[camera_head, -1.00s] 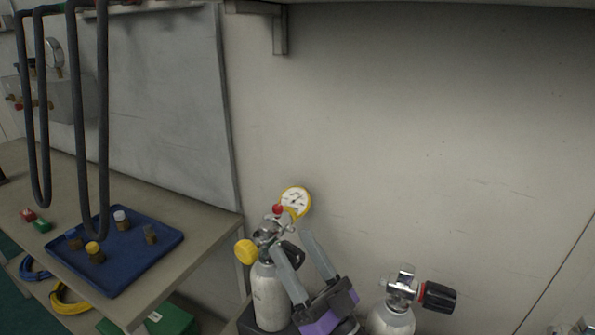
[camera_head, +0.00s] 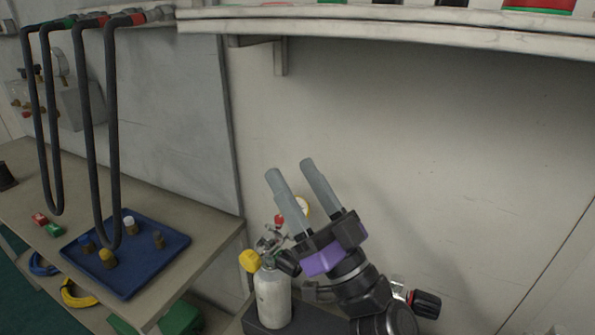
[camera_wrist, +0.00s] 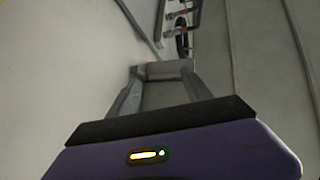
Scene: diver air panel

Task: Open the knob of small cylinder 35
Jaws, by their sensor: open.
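A small white cylinder (camera_head: 272,298) stands left of my arm, with a metal valve, a yellow knob (camera_head: 249,261) on its left and a black knob (camera_head: 288,263) on its right. A yellow-rimmed gauge (camera_head: 303,207) and a red knob (camera_head: 280,219) sit above it, the gauge partly hidden by my gripper. A second cylinder is mostly hidden behind my arm; its black knob (camera_head: 425,304) shows at right. I cannot read any cylinder number. My gripper (camera_head: 290,169) is open and empty, pointing up, above the left cylinder's valve. Its fingers also show in the wrist view (camera_wrist: 162,70).
A shelf (camera_head: 400,32) with a bracket (camera_head: 281,60) runs along the wall above my gripper. At left, a bench (camera_head: 195,235) carries a blue tray (camera_head: 128,270) with several small knobs. Dark hoses (camera_head: 92,140) hang over the bench. The wall at right is clear.

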